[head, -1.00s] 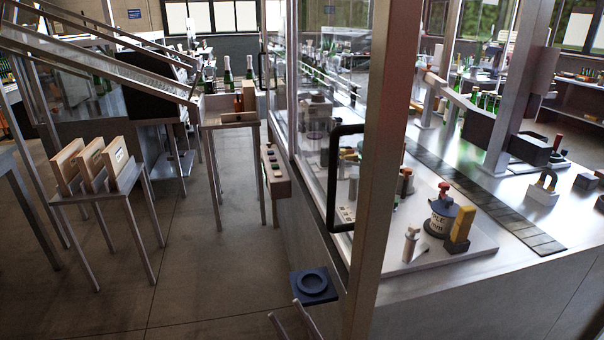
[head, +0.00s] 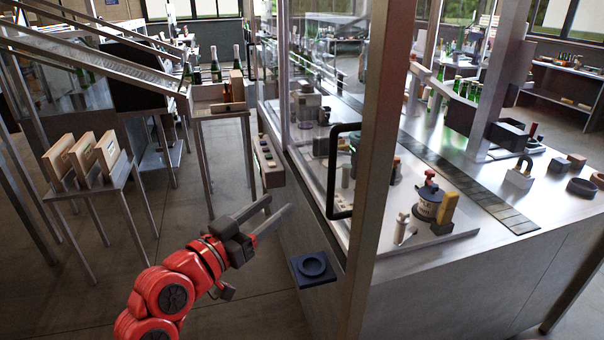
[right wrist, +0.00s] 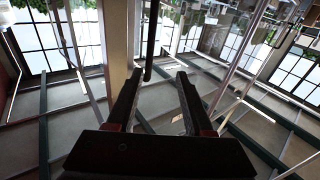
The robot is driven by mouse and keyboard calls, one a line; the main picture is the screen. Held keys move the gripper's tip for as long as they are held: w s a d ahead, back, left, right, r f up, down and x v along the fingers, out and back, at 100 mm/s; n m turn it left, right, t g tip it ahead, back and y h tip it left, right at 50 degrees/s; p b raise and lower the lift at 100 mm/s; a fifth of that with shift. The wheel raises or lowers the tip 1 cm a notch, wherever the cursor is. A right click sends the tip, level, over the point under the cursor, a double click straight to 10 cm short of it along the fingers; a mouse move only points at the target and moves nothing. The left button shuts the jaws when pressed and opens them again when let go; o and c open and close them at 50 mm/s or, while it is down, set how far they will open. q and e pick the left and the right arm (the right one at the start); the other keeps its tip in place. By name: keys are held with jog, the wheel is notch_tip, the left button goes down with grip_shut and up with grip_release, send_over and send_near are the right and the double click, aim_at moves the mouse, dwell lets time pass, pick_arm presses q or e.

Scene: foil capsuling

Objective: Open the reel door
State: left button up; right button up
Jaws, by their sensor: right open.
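The reel door looks like a clear glass panel (head: 312,140) on the near left side of the machine, beside a brown metal post. A black D-shaped handle (head: 334,172) stands upright on it, and the panel looks shut. My right gripper (head: 280,206) is open and empty, left of the handle and a little lower, pointing up and right. In the right wrist view, a dark upright bar, seemingly the handle (right wrist: 150,40), shows beyond and between the open fingertips (right wrist: 159,75), apart from them. My left gripper is not in view.
A blue pad with a round ring (head: 312,267) juts from the machine's side below the handle. A button box (head: 269,160) is on the machine's left. A small table with wooden boxes (head: 83,158) stands at left. The brown post (head: 368,170) is right of the handle.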

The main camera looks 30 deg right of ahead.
jog(key=s+m, duration=0.1)
jog(key=p, duration=0.6)
send_near(330, 178)
jog(key=shift+g, duration=0.4)
jog(key=x, duration=0.9)
jog(key=shift+w+d+r, duration=0.25)
jog(key=shift+w+d, duration=0.05)
jog(key=shift+w, duration=0.05)
jog(key=shift+w+d+f, duration=0.1)
jog(key=shift+w+d, duration=0.1)
jog(key=shift+d, duration=0.3)
grip_shut()
